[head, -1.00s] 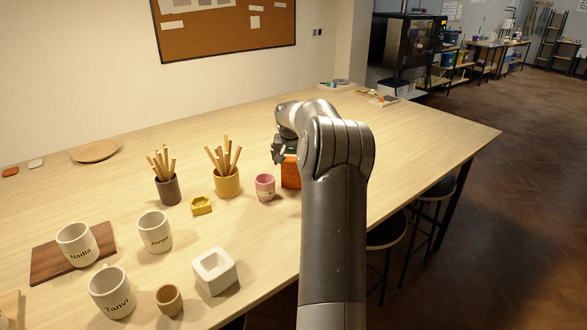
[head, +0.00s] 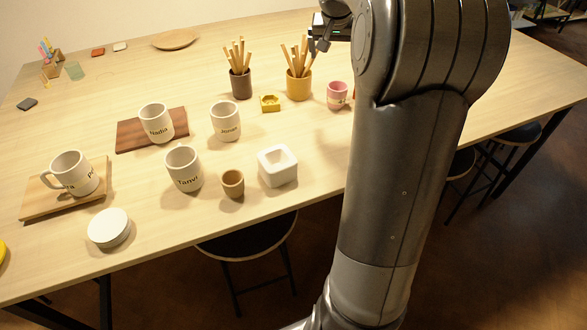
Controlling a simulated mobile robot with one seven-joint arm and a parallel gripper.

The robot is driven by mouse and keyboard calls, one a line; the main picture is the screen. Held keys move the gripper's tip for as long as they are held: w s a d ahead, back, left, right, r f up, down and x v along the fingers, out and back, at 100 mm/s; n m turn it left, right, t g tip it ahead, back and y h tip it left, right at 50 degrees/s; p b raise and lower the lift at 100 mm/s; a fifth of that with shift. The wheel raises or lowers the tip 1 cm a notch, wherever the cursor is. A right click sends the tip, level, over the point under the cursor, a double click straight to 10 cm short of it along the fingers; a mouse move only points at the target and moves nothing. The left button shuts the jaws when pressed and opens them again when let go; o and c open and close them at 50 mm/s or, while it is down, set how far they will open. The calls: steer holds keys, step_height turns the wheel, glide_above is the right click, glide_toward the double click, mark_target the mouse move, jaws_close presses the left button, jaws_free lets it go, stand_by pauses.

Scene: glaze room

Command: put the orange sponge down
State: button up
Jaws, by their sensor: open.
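The orange sponge is almost wholly hidden behind my arm in the head view. Only a thin orange-red sliver (head: 354,91) shows, just right of the pink cup (head: 337,95). My gripper (head: 322,44) is at the top of the view, partly covered by my own arm, and appears higher in the picture than the sliver. It is open, and I see nothing between the visible parts of its fingers. Whether the sponge rests flat or upright cannot be seen now.
An ochre pot of sticks (head: 299,87) and a dark pot of sticks (head: 241,86) stand left of the pink cup.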

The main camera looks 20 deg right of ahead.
steer(key=s+a+r+n+t, duration=0.1)
steer(key=s+a+r+n, duration=0.2)
steer(key=s+a, duration=1.15)
steer(key=s+a+f+n+y, duration=0.1)
steer(key=s+a+f, duration=0.2)
steer(key=s+a, duration=0.2)
steer(key=s+a+f+n+t+y, duration=0.1)
steer(key=s+a+f, duration=0.3)
steer(key=s, duration=0.7)
steer(key=shift+s+a+f+n+y, duration=0.15)
steer(key=shift+s+a+n+y, duration=0.1)
steer(key=shift+a+n+y, duration=0.4)
